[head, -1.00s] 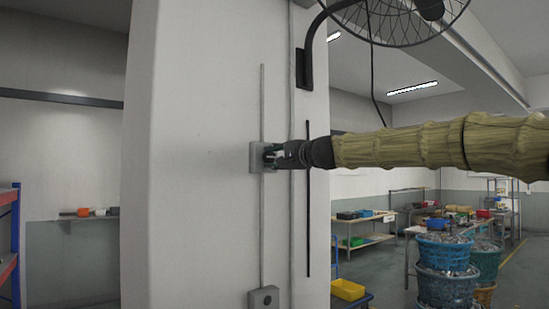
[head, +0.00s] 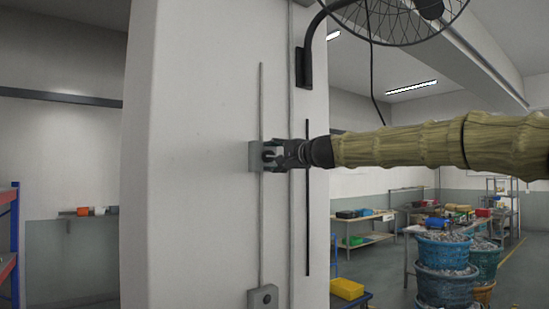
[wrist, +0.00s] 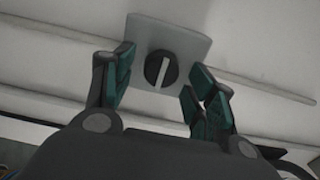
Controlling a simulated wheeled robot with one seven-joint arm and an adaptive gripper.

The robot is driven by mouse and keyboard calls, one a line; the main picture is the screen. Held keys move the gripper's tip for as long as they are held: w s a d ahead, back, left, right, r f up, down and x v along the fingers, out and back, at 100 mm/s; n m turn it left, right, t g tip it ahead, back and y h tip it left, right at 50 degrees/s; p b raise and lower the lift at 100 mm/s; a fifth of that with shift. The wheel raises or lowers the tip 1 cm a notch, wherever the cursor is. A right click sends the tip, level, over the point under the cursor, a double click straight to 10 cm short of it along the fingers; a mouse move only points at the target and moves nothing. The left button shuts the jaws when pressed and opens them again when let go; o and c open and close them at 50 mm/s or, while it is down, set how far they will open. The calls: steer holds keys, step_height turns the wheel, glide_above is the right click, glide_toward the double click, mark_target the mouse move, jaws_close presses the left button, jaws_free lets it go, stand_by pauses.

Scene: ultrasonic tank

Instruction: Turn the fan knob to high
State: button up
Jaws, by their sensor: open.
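The fan knob (wrist: 161,69) is a round dark dial with a pale bar across its face, on a light grey switch box (wrist: 188,37). In the head view the switch box (head: 254,156) is fixed to the white pillar, and the knob is largely hidden by my gripper. My gripper (wrist: 163,85) is open, with its two dark green-padded fingers on either side of the knob and apart from it. In the head view my gripper (head: 268,153) reaches in from the right, close to the box. The wall fan (head: 400,15) shows at the top, partly cut off.
The white pillar (head: 190,160) fills the middle left. A conduit (head: 261,100) runs vertically through the box, with a lower grey box (head: 263,298) beneath. Blue baskets (head: 445,268) and a worktable (head: 365,222) stand at the right. Blue shelving (head: 15,240) is at the far left.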

steer(key=v, duration=1.2)
stand_by(0.3)
